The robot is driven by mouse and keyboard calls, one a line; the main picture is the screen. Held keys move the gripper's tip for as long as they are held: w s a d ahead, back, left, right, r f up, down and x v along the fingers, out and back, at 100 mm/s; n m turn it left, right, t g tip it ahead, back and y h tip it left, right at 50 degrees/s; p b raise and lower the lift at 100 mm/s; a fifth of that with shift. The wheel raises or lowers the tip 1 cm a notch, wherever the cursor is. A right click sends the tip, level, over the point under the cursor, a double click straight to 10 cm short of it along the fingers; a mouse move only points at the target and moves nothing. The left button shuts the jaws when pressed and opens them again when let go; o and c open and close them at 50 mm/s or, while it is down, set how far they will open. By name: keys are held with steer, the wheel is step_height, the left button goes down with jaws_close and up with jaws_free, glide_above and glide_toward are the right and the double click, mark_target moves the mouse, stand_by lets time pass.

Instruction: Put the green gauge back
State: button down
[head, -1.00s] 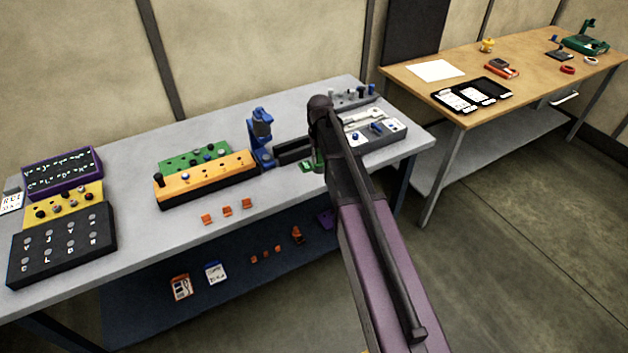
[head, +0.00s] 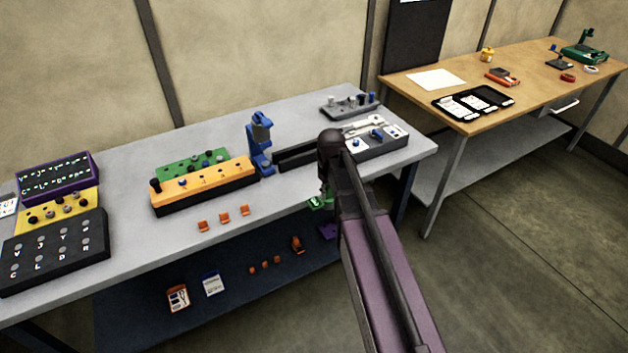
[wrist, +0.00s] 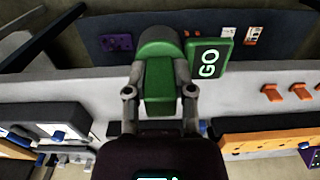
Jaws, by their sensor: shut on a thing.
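The green gauge (wrist: 160,75) is in my gripper (wrist: 160,92), one finger on each side of it in the wrist view. A green plate marked GO (wrist: 208,62) sits beside the held body and appears to belong to it. In the head view only a bit of the green gauge (head: 320,202) shows, beside the table's front edge, mostly hidden by my arm. My gripper (head: 326,190) is partly hidden there too. In the head view a dark, long tray (head: 305,155) lies beside the blue upright tool (head: 260,140).
The grey table (head: 110,160) holds an orange block (head: 205,188), a green block (head: 185,163), a grey fixture (head: 385,148) and a small grey rack (head: 347,107). Three orange clips (head: 224,218) lie near its front edge. A wooden table (head: 540,70) stands at right.

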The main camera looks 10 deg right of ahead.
steer(key=w, duration=0.4)
steer(key=w+f+b, duration=0.1)
steer(key=w, duration=0.4)
steer(key=w+a, duration=0.1)
steer(key=w, duration=0.4)
steer(key=shift+w+f, duration=0.2)
steer(key=shift+w, duration=0.05)
steer(key=shift+w, duration=0.6)
steer(key=shift+f+b, duration=1.85)
steer(key=shift+b, duration=0.15)
steer(key=shift+f, duration=0.1)
steer(key=shift+c, duration=2.3)
jaws_free()
steer(key=shift+r, duration=0.2)
step_height(320, 180, up, 12)
steer(key=p, duration=1.2)
